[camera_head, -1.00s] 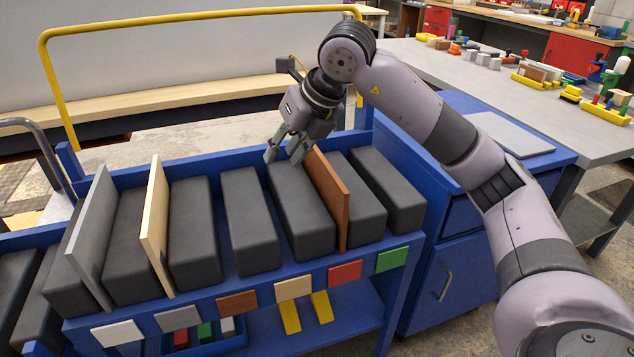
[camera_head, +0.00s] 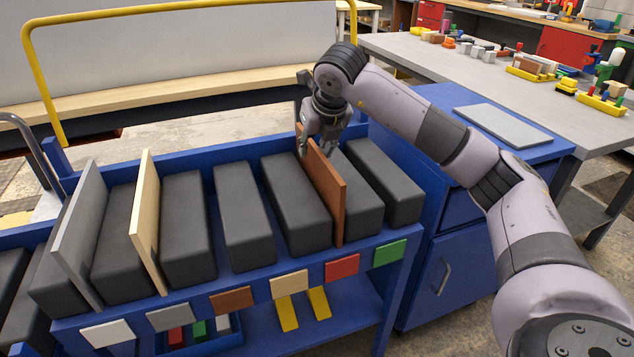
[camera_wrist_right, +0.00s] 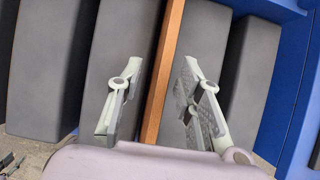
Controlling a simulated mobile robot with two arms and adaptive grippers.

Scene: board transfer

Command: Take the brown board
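The brown board (camera_head: 324,189) stands upright on edge in a slot between two dark grey blocks on the blue rack. My right gripper (camera_head: 318,147) is at the board's far upper end in the head view. In the right wrist view, the brown board (camera_wrist_right: 163,75) runs between the two fingers of my right gripper (camera_wrist_right: 158,100). The fingers are apart, with a gap on each side of the board. My left gripper is not in view.
A grey board (camera_head: 82,232) and a pale wood board (camera_head: 146,220) stand in slots farther left. Dark blocks (camera_head: 245,217) fill the rack between slots. Coloured tags line the front edge. A blue cabinet (camera_head: 440,270) stands to the right.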

